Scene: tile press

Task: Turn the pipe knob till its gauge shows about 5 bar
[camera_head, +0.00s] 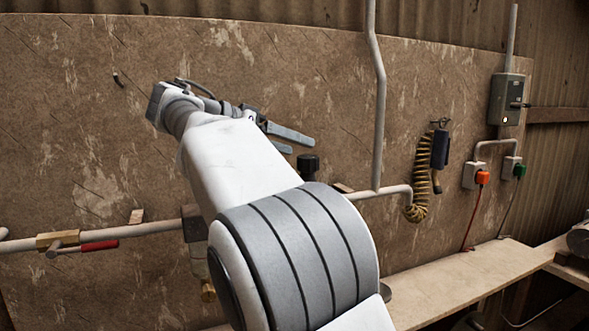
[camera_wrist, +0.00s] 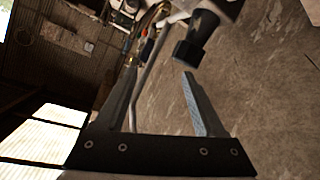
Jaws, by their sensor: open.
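The black knob (camera_head: 308,165) sits upright above the pipe (camera_head: 150,228) in the head view, just right of my arm. In the wrist view the black knob (camera_wrist: 188,53) lies just beyond the tip of the right-hand finger, not between the fingers. My gripper (camera_head: 301,146) is open and empty, its fingers pointing right, and appears above and slightly left of the knob in the head view. It also shows in the wrist view (camera_wrist: 160,73) with its fingers spread. The gauge face cannot be made out; my arm hides the part of the pipe below the knob.
A red-handled valve (camera_head: 98,246) is on the pipe at left. A vertical pipe (camera_head: 377,100) rises right of the knob. A coiled yellow hose (camera_head: 420,175) hangs further right, near a grey switch box (camera_head: 507,98). A bench (camera_head: 470,280) runs below the wall.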

